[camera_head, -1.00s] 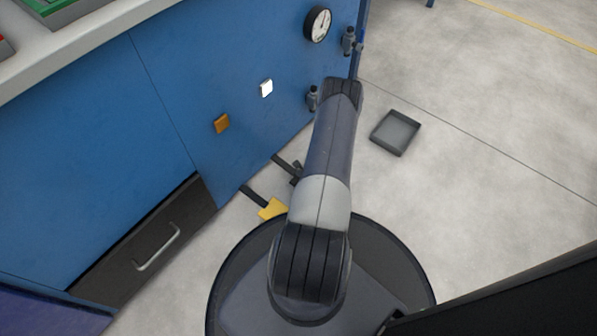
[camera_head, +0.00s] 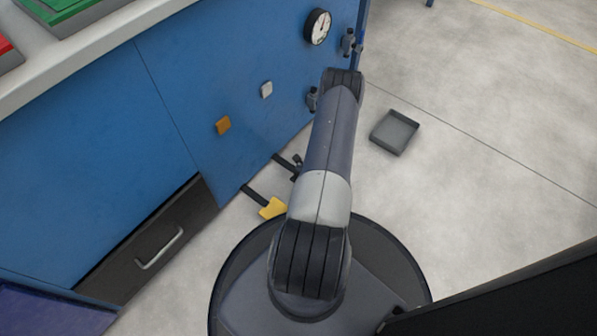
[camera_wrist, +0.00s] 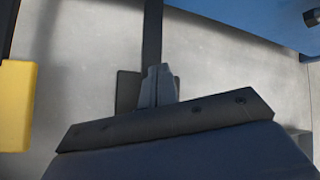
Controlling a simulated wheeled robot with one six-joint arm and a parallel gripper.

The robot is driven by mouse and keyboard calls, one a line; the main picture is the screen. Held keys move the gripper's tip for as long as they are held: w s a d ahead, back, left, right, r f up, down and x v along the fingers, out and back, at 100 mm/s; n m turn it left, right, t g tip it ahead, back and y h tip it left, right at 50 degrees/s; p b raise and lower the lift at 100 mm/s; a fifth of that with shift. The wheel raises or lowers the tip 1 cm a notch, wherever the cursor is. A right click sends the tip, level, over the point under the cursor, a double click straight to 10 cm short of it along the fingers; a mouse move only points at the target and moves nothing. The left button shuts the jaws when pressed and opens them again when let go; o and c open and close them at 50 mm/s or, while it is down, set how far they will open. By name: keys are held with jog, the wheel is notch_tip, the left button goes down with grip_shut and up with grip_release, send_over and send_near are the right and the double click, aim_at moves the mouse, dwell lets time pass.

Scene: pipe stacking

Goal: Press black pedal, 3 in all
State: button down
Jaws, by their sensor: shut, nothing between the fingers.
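The black pedal (camera_wrist: 127,92) is in the wrist view, a dark plate on a black bar that runs up to the blue cabinet. My gripper (camera_wrist: 158,72) is shut and empty. Its fingers lie over the middle of the plate and hide part of it; I cannot tell whether they touch it. In the head view the black pedal's bar (camera_head: 283,162) shows left of my arm, and its plate is mostly hidden by the arm. The yellow pedal (camera_head: 272,208) is nearer, and it also shows at the left of the wrist view (camera_wrist: 16,105).
A dark drawer (camera_head: 150,245) is at lower left. A grey tray (camera_head: 394,132) lies on open floor at right.

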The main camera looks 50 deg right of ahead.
jog(key=shift+r+p, duration=1.45)
jog(key=shift+r, duration=1)
dwell(0.6)
